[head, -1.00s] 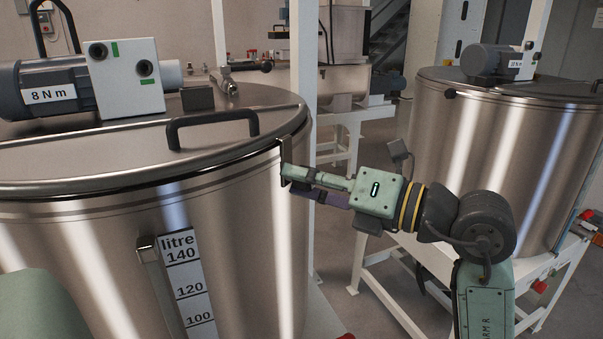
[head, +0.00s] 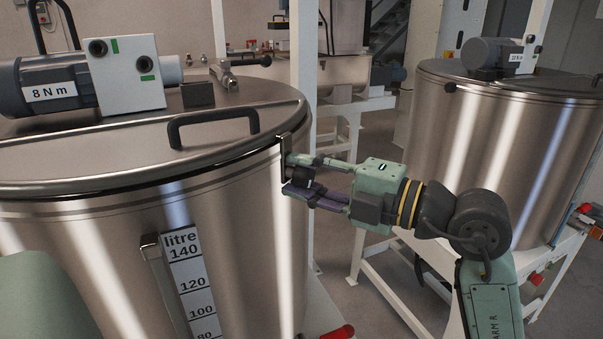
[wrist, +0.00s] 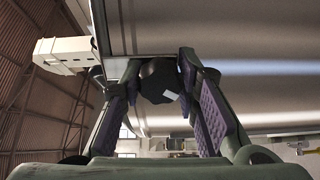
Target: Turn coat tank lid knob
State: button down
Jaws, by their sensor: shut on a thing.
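A dark, faceted lid knob (head: 300,178) sits on a bracket (head: 284,150) at the right rim of the large steel tank (head: 240,220) at the left. My gripper (head: 296,176) reaches in from the right and is shut on the knob, one finger above it and one below in the head view. In the wrist view the black knob (wrist: 160,80) with a pale mark lies between the two purple-padded fingers (wrist: 162,92). The tank's lid (head: 120,148) is down, with a black handle (head: 212,127) on top. The finger contact is partly hidden.
A motor marked 8 Nm (head: 45,84) stands on the lid. A litre scale (head: 188,280) runs down the tank's front. A white post (head: 304,75) rises just behind my gripper.

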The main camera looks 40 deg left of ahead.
jog(key=m, duration=0.5)
jog(key=shift+m, duration=0.4)
jog(key=shift+m, duration=0.9)
jog(key=m, duration=0.4)
jog(key=shift+w+m, duration=0.1)
jog(key=shift+m, duration=1)
jog(key=shift+m, duration=1)
jog(key=c, duration=1.2)
grip_release()
jog(key=shift+o, duration=0.2)
